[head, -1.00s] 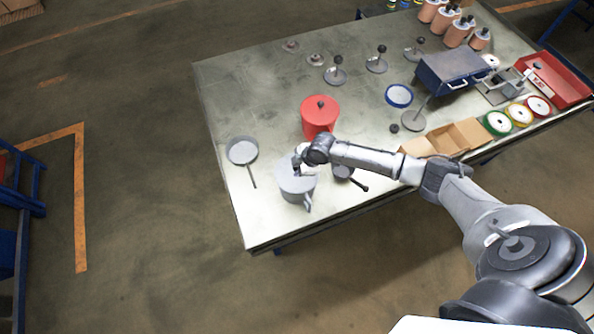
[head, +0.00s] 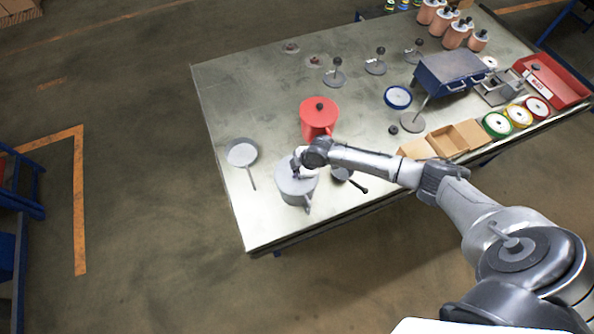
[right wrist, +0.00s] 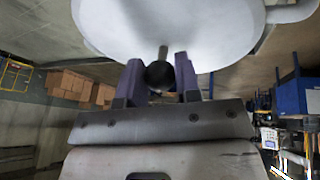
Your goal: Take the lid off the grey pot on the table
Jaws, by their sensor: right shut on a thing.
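The grey pot (head: 297,197) stands near the table's front edge, with a handle toward the front. Its grey lid (head: 286,181) is over the pot's mouth; I cannot tell whether there is a gap under it. My right gripper (head: 297,173) is at the top of the lid, partly hidden by its own wrist. In the right wrist view, its two fingers are shut on the dark round knob (right wrist: 160,75) on a thin stem under the pale disc of the lid (right wrist: 170,25). My left gripper is not in view.
A red pot (head: 319,120) stands just behind. A grey pan (head: 241,153) lies to the left, and a small dark pan (head: 341,173) lies close on the right. Cardboard boxes (head: 447,142) stand farther right. The table's (head: 240,100) back left is clear.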

